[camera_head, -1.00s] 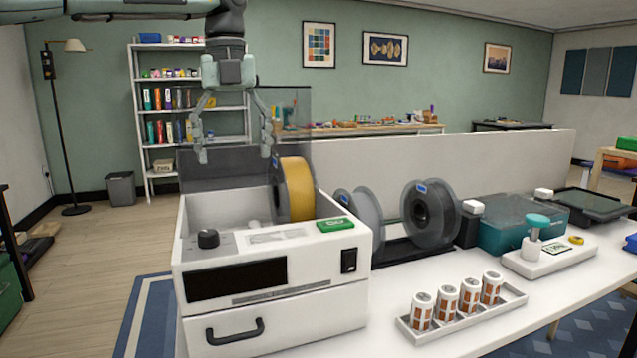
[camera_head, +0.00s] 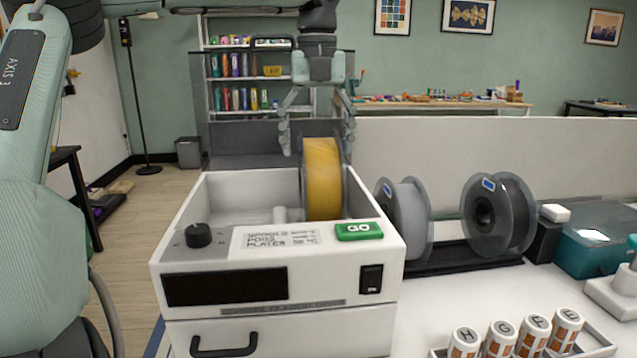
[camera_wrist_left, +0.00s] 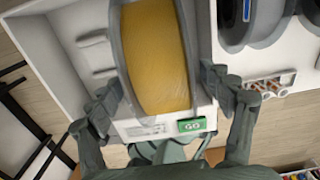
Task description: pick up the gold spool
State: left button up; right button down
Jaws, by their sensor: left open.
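The gold spool (camera_head: 323,178) stands upright on edge in the right part of the white open-topped machine (camera_head: 280,310). Its lower part is hidden behind the machine's front panel. My left gripper (camera_head: 317,150) hangs from above, open, with its fingers pointing down around the top of the spool. In the left wrist view the gold spool (camera_wrist_left: 158,60) lies between the two spread fingers, with gaps at its sides. I cannot tell whether a finger touches it. My right gripper is not in view.
A grey spool (camera_head: 408,218) and a black spool (camera_head: 497,215) stand in a dark rack right of the machine. Labelled canisters (camera_head: 500,338) sit in a tray at front right. A low white partition (camera_head: 480,150) runs behind the table.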

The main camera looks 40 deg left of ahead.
pick_arm(q)
notch_tip(320, 180, down, 2)
jog(key=shift+f, duration=0.15)
jog(key=c, duration=0.5)
grip_shut()
jog(key=shift+w, duration=0.1)
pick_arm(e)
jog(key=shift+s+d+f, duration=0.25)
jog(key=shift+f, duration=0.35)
